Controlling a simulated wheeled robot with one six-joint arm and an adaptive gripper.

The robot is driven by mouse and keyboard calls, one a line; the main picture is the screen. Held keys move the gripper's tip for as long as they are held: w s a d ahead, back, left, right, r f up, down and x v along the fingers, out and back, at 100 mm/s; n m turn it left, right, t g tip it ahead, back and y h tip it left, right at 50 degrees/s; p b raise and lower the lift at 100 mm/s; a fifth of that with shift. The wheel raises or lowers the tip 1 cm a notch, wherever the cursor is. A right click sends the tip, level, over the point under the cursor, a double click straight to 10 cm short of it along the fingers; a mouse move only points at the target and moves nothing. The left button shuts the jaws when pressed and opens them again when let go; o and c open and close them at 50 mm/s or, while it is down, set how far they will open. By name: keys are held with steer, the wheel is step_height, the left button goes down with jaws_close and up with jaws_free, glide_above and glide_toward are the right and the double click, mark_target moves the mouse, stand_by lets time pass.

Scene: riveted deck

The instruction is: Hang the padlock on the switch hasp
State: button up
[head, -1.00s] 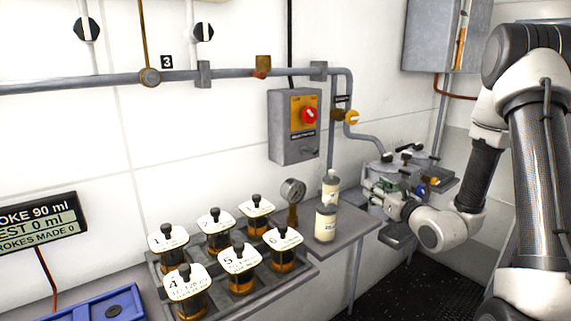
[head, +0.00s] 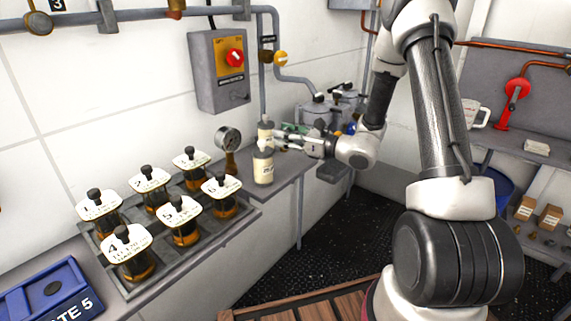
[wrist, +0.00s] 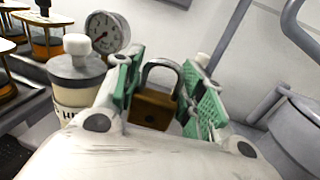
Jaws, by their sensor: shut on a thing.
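The padlock (wrist: 152,108) has a brass body and a grey shackle that points up in the wrist view. My gripper (wrist: 163,90) is shut on it, with the green finger pads on either side. In the head view my gripper (head: 285,138) is beside the two cream bottles at the shelf, below and right of the switch box; the padlock cannot be made out there. The switch box (head: 210,85) is grey, on the white wall, with a red rotary switch (head: 234,57) on a yellow plate. I cannot clearly make out its hasp.
A cream bottle (head: 263,168) and a pressure gauge (head: 228,138) stand close left of my gripper. Numbered sample jars (head: 184,222) fill a rack further left. Grey pots (head: 318,112) stand behind. A pipe (head: 262,85) runs down right of the switch box.

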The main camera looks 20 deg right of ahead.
steer(key=shift+f, duration=3.6)
steer(key=shift+f, duration=0.2)
steer(key=o, duration=1.2)
steer(key=shift+o, duration=0.2)
